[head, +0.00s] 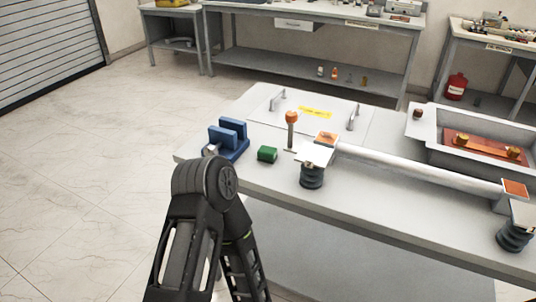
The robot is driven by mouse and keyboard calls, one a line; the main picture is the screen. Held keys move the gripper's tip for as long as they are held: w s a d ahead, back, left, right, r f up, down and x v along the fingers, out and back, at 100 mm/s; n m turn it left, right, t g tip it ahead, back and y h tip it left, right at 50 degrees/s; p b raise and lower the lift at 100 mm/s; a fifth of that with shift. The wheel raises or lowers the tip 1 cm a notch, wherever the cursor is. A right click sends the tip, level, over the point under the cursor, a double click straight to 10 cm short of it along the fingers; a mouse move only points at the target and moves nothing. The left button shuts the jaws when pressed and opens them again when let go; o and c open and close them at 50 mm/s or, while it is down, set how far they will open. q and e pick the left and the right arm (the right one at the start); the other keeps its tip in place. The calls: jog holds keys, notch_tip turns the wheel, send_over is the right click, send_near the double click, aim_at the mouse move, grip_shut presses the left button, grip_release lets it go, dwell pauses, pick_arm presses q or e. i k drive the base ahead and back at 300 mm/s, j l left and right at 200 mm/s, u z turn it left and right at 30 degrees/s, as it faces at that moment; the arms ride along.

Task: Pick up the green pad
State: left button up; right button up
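The green pad (267,154) is a small dark green block lying flat on the light grey table (370,196), near its left front part. It stands alone between a blue slotted holder (232,140) and an upright orange-topped post. Nothing is touching it. One of my arms rises from the bottom of the head view, its joint in front of the table's left corner. No fingers of either gripper can be made out, so both grippers are out of sight.
The orange-topped post (291,130) and a dark ribbed bushing (312,176) stand right of the pad. A long white tube (415,169) runs right along the table. A panel with two handles (318,114) lies behind. The table is clear just in front of the pad.

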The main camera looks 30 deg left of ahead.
aim_at(269, 154)
jog(key=z, duration=0.45)
jog(key=j+z, duration=0.4)
jog(key=k+j+z, duration=0.1)
jog(key=j+z, duration=0.25)
jog(key=k+j+z, duration=0.15)
jog(key=z, duration=0.25)
jog(key=k+j+z, duration=0.1)
jog(key=k+j, duration=0.15)
jog(key=j, duration=0.25)
jog(key=k+j, duration=0.3)
jog(key=j, duration=0.2)
jog(key=k+j+z, duration=0.15)
jog(key=k+j, duration=0.15)
jog(key=j, duration=0.15)
